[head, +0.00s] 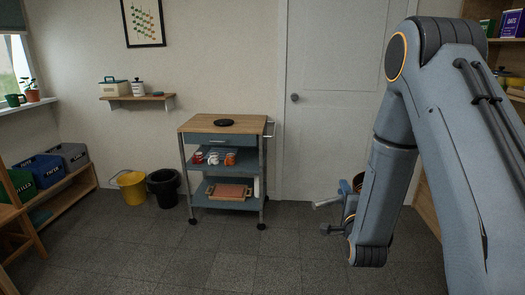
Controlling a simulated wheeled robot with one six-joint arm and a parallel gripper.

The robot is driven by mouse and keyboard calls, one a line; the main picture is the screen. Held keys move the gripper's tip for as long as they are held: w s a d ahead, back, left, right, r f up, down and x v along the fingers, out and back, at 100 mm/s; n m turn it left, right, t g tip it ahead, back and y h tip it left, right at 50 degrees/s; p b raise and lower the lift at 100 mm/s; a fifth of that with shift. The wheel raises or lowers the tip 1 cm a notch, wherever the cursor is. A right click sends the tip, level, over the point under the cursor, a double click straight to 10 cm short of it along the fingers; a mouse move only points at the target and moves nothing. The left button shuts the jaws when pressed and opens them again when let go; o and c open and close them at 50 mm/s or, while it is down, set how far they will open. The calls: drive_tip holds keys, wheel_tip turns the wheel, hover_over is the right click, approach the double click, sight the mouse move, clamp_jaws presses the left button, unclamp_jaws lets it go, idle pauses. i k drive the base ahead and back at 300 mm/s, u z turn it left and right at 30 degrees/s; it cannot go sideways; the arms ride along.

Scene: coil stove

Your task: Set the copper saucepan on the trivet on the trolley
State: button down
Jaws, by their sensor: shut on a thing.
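The trivet (226,123) is a flat dark disc lying on the wooden top of the trolley (195,124), and nothing stands on it. My gripper (335,212) is to the right of the trolley and apart from it, low in front of the door. It is partly hidden by my own forearm. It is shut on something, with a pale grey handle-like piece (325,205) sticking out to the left.
The floor in front is clear.

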sight(217, 125)
drive_tip(key=u, duration=0.25)
drive_tip(key=i, duration=1.4)
drive_tip(key=u, duration=0.3)
drive_tip(key=i, duration=1.8)
drive_tip(key=u, duration=0.1)
